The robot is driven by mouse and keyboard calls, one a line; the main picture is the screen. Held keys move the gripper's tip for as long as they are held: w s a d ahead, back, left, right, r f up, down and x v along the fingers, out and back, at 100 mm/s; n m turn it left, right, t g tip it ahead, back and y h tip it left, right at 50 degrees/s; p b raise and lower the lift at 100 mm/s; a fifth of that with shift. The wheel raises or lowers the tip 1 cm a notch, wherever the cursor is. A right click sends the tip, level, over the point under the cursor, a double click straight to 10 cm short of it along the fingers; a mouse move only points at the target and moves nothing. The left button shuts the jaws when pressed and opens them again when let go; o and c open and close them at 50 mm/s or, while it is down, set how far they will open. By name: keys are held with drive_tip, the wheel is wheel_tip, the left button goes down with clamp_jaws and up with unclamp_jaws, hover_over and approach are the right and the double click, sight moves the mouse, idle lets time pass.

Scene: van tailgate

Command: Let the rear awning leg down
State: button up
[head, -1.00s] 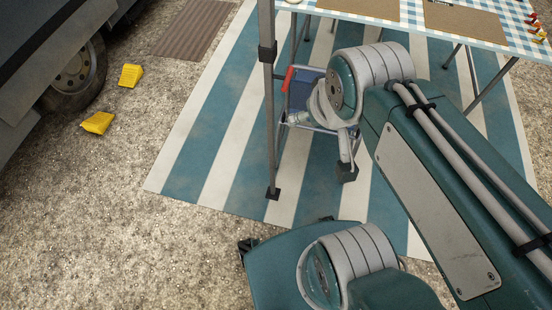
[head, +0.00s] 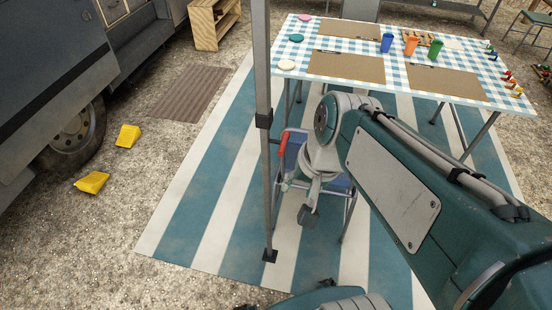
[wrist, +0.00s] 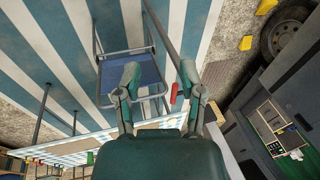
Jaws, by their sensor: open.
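The grey awning leg (head: 263,185) stands upright on the striped mat, with a dark collar (head: 264,119) partway up and a dark foot (head: 270,256) on the mat. A red lever (head: 283,143) shows just right of the leg below the collar. My gripper (head: 308,213) is to the right of the leg, apart from it and lower in the picture than the lever. In the wrist view my gripper (wrist: 160,76) is open with nothing between its fingers.
A checkered table (head: 295,55) with boards and cups stands behind the leg. A blue folding chair (wrist: 120,72) is close beyond my gripper. The van wheel (head: 75,135) and two yellow chocks (head: 128,135) are at left. The mat (head: 190,215) left of the leg is clear.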

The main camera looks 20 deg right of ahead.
drive_tip(key=w+f+m+g+y, duration=0.2)
drive_tip(key=w+f+m+y, duration=0.15)
drive_tip(key=m, duration=0.25)
drive_tip(key=m+t+y, duration=0.9)
drive_tip(key=m+y, duration=0.1)
drive_tip(key=m, duration=1.4)
approach(278, 143)
drive_tip(key=x, duration=1)
drive_tip(key=shift+w+d+f, duration=0.1)
drive_tip(key=shift+w+f, duration=0.15)
drive_tip(key=shift+c, duration=0.3)
